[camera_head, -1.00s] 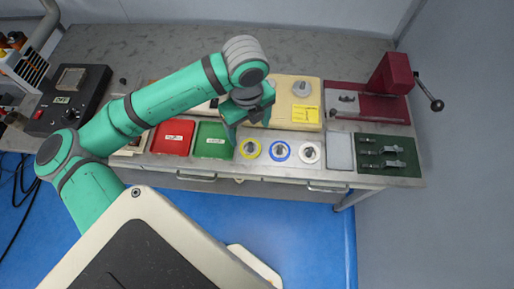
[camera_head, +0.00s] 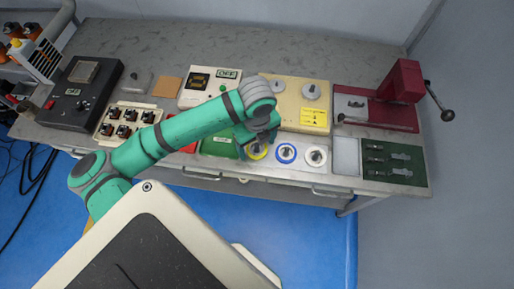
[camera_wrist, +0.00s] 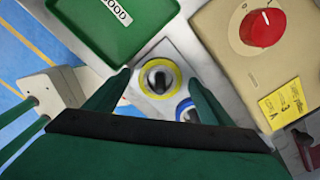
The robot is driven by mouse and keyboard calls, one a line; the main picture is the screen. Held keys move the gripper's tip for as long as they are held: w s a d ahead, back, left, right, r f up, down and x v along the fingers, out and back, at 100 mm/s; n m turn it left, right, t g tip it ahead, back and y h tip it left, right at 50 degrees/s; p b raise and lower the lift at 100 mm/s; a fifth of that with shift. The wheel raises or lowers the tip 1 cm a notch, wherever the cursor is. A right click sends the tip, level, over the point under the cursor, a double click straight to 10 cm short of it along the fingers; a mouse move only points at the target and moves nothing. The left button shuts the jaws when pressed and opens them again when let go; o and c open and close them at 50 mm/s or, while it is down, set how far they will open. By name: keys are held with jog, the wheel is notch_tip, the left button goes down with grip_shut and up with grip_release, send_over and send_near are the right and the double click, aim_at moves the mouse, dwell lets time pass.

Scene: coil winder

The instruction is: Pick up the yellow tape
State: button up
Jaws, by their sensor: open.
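The yellow tape (camera_head: 256,151) is a ring around a dark-centred holder on the bench, just right of the green tray. In the wrist view the yellow tape (camera_wrist: 158,62) lies ahead of and between my two fingertips. My gripper (camera_wrist: 152,80) is open and empty there, with one finger on each side of the ring's near part. In the head view my gripper (camera_head: 247,147) is over the tape and partly hides it. How high the fingertips are above the tape I cannot tell.
A blue tape (camera_head: 286,153) and a white tape (camera_head: 316,156) sit to the right. The green tray (camera_head: 219,143) is close on the left. A beige box (camera_head: 288,117) with knobs stands behind. A red press (camera_head: 395,88) stands at the right.

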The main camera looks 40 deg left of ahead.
jog(key=c, duration=1.1)
jog(key=shift+r, duration=0.1)
